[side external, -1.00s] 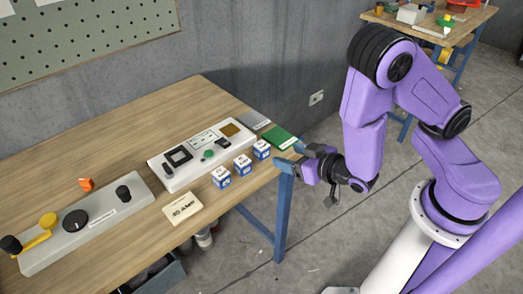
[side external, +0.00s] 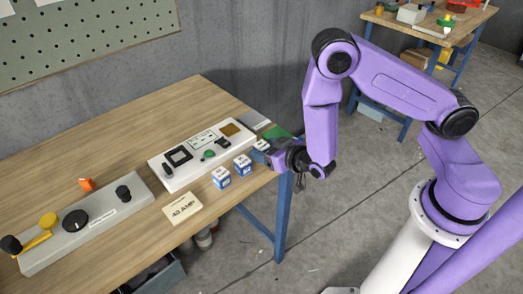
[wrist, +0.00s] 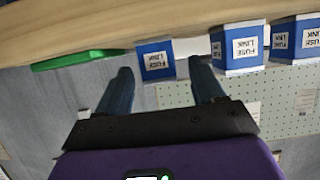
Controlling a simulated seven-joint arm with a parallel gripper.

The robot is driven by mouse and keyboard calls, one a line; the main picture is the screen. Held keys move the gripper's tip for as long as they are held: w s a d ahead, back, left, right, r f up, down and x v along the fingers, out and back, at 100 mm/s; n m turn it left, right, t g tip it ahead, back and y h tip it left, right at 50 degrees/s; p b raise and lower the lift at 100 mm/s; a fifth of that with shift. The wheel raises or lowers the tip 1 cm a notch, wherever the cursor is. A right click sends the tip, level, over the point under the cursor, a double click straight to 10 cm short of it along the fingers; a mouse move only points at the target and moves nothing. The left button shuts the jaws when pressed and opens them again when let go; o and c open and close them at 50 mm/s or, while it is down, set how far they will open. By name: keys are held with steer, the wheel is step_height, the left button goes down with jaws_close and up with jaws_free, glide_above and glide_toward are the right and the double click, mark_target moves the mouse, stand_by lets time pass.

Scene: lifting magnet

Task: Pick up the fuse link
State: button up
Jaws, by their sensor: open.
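Several blue-and-white blocks labelled fuse link in the wrist view stand in a row at the table edge. The nearest fuse link (wrist: 155,62) shows between the two fingers of my gripper (wrist: 161,68), which is open; I cannot tell whether it is between the fingertips or just past them. In the side view my gripper (side external: 272,154) is at the right end of the row and partly hides that block. The middle fuse link (side external: 243,166) and the front-left fuse link (side external: 221,178) stand upright and clear of it.
A white panel (side external: 172,180) with a dark square, a green button and switches lies behind the blocks. A green pad (side external: 278,133) lies at the table's right end. A 40 AMP card (side external: 183,208) lies in front. A grey control strip (side external: 100,222) sits at left.

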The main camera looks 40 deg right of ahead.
steer(key=shift+x, duration=1.15)
steer(key=c, duration=1.1)
